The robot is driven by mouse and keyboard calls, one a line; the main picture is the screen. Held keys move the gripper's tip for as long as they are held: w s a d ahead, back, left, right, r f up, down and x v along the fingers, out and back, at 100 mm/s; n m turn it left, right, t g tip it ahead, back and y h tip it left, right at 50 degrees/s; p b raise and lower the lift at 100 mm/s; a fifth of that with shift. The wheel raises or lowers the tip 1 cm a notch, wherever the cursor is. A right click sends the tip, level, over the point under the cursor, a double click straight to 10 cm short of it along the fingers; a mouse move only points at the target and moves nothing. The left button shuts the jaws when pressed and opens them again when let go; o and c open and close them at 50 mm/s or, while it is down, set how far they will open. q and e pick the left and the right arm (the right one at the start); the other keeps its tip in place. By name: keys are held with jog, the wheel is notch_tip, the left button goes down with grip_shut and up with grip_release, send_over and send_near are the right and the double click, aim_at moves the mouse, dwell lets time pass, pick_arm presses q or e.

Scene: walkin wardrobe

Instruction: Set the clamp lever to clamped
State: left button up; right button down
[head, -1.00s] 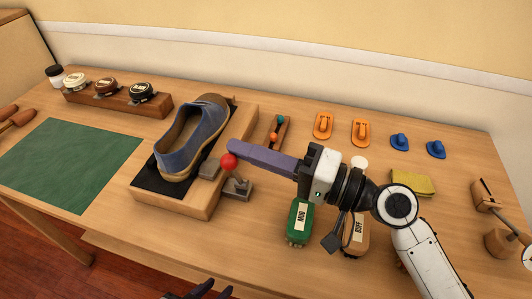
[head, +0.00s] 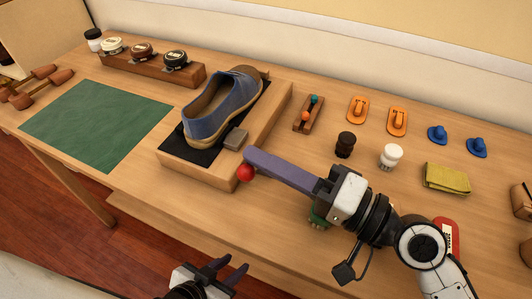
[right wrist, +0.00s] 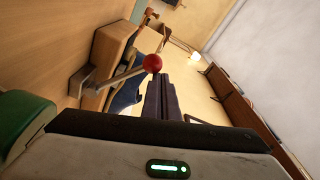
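The clamp lever's red knob (head: 246,172) is at the right side of the wooden block (head: 205,172), low and toward me. The right wrist view shows the knob (right wrist: 152,63) on a metal rod slanting from a grey bracket (right wrist: 82,82). In the head view my right gripper's fingers hide the bracket. A grey pad (head: 235,138) sits beside the blue shoe (head: 222,107) on the block. My right gripper (head: 250,157) is shut, its tips right by the knob; I cannot tell whether they touch. My left gripper (head: 229,266) is open and empty, low in front of the table.
A green mat (head: 97,125) lies left of the block. A rack of tins (head: 150,68) stands behind. A green brush (head: 318,218) is under my right gripper.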

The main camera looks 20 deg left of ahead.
pick_arm(q)
jog(key=shift+a, duration=0.1)
dwell(0.3)
